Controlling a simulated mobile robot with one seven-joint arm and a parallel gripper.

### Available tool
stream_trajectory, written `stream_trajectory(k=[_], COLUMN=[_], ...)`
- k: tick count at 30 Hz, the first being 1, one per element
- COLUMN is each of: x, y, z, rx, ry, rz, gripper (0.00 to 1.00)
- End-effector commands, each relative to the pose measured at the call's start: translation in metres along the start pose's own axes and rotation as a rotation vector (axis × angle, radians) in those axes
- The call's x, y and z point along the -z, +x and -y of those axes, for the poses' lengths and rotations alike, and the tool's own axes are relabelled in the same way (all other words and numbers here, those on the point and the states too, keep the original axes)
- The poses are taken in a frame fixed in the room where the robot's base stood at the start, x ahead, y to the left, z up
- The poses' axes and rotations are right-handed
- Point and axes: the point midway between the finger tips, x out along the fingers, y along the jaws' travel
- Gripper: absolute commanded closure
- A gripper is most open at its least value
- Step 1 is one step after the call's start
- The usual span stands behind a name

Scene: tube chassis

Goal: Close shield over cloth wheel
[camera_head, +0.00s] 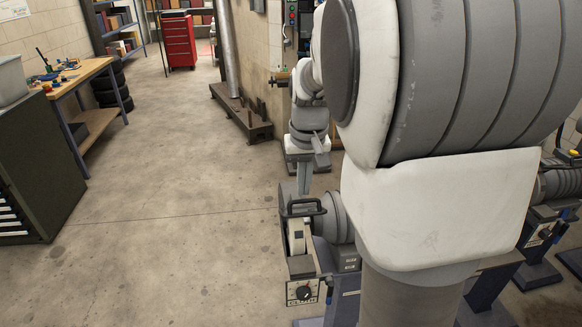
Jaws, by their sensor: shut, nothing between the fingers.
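The cloth wheel machine stands at lower centre, with a dial panel (302,292) marked "CLOTH" on its front. A narrow pale wheel edge (297,238) shows above the panel, seen nearly edge-on. A dark loop handle (304,208), which looks like part of the shield, is at the top of the wheel housing. How far the shield covers the wheel is hard to tell. My gripper (304,190) points down just above and behind the handle. Its fingers are shut and look empty. Whether they touch the handle cannot be told.
My arm hides much of the centre and right. More machines on blue stands (542,225) are at the right. A workbench (82,75) and dark drawer cabinet (45,140) stand at left. A red tool chest (180,42) is at the back. The floor left of the machine is clear.

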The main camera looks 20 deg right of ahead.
Motion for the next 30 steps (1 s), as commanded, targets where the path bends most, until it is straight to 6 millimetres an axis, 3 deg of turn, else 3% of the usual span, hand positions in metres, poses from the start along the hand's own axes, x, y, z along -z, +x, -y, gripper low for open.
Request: stream_trajectory(k=[30], x=[-0.003], y=[0.0057], z=[0.0001], rx=[0.002], ry=[-0.001], rz=[-0.087], gripper=[1.0])
